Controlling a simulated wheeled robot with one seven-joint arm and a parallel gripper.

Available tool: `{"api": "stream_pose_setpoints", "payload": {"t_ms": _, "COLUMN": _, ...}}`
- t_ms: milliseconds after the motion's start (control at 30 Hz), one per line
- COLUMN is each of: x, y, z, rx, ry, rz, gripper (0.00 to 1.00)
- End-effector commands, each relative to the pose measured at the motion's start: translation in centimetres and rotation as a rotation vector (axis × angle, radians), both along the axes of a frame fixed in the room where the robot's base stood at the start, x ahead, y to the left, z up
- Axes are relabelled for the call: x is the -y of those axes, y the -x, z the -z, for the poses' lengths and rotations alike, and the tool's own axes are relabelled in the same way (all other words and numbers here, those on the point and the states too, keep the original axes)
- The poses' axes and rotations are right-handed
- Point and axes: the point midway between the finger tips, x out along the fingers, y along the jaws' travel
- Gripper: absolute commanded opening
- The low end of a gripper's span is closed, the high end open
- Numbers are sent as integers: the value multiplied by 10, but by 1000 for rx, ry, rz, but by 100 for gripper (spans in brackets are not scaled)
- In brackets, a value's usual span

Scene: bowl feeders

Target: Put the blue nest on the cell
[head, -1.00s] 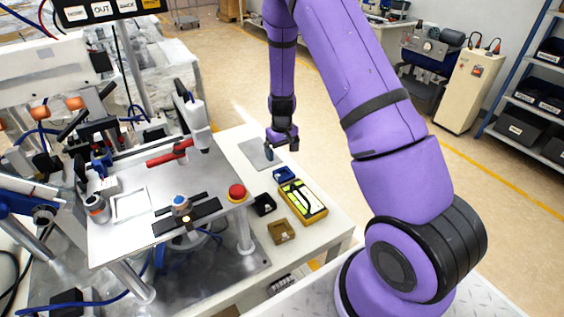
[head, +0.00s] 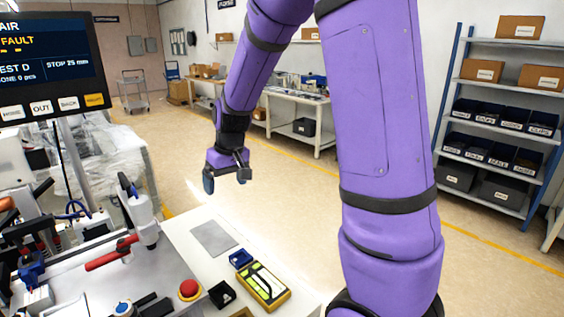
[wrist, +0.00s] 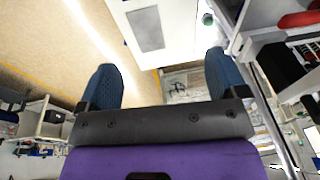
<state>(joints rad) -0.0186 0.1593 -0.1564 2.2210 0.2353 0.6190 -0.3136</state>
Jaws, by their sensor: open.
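The blue nest (head: 241,258) is a small blue block-like piece on the white side table, between a grey plate and a yellow-framed device. The cell (head: 165,280) is the metal work plate at lower left, with a red-handled clamp on it; its near part is cut off by the picture's bottom edge. My gripper (head: 227,181) is open and empty, raised well above the table and apart from the nest. In the wrist view my gripper's two blue-padded fingers (wrist: 162,75) are spread with nothing between them. I cannot make out the nest in that view.
The grey plate (head: 214,238) lies flat on the white table. The yellow device (head: 263,286), a black bin (head: 222,294) and a red stop button (head: 190,289) are close to the nest. The upright clamp (head: 143,216) and a display (head: 50,62) stand at left.

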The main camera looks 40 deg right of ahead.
Motion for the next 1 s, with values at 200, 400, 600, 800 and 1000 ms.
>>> {"api": "stream_pose_setpoints", "payload": {"t_ms": 200, "x": -15, "y": 51, "z": -63, "rx": 70, "ry": -7, "rz": -7, "gripper": 91}}
{"api": "stream_pose_setpoints", "payload": {"t_ms": 400, "x": -26, "y": 102, "z": -106, "rx": 127, "ry": 0, "rz": -10, "gripper": 91}}
{"api": "stream_pose_setpoints", "payload": {"t_ms": 600, "x": -33, "y": 158, "z": -135, "rx": 186, "ry": 22, "rz": -8, "gripper": 91}}
{"api": "stream_pose_setpoints", "payload": {"t_ms": 800, "x": -38, "y": 212, "z": -152, "rx": 243, "ry": 51, "rz": 2, "gripper": 91}}
{"api": "stream_pose_setpoints", "payload": {"t_ms": 1000, "x": -39, "y": 247, "z": -156, "rx": 281, "ry": 77, "rz": 14, "gripper": 91}}
